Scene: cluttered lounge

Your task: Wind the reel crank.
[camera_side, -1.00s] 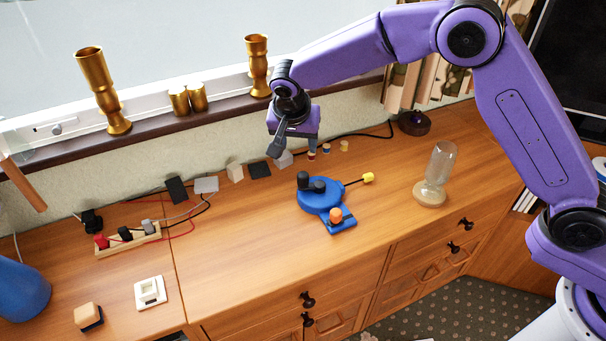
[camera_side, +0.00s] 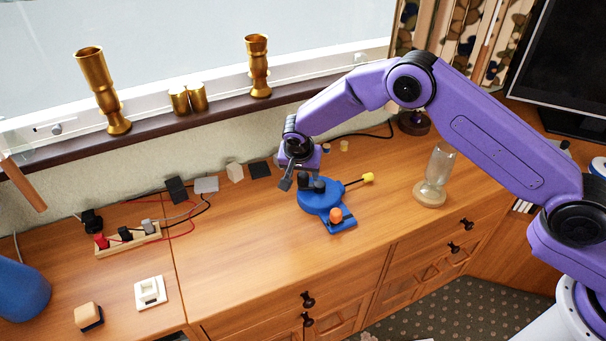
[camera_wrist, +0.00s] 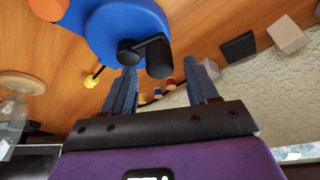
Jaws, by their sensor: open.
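The reel is a blue round body (camera_side: 313,203) on the cabinet top, with a blue foot carrying an orange knob (camera_side: 336,214) and a black rod with a yellow tip (camera_side: 368,177). Its black crank has a hub (camera_side: 320,184) and an upright handle (camera_side: 303,179). My gripper (camera_wrist: 166,72) is open and empty. In the side view my gripper (camera_side: 290,181) is just left of the handle; whether they touch I cannot tell.
A glass bottle on a round wooden base (camera_side: 429,194) stands right of the reel. Small blocks (camera_side: 235,172), a power strip (camera_side: 128,241) and cables lie along the wall at the left. The cabinet top in front of the reel is clear.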

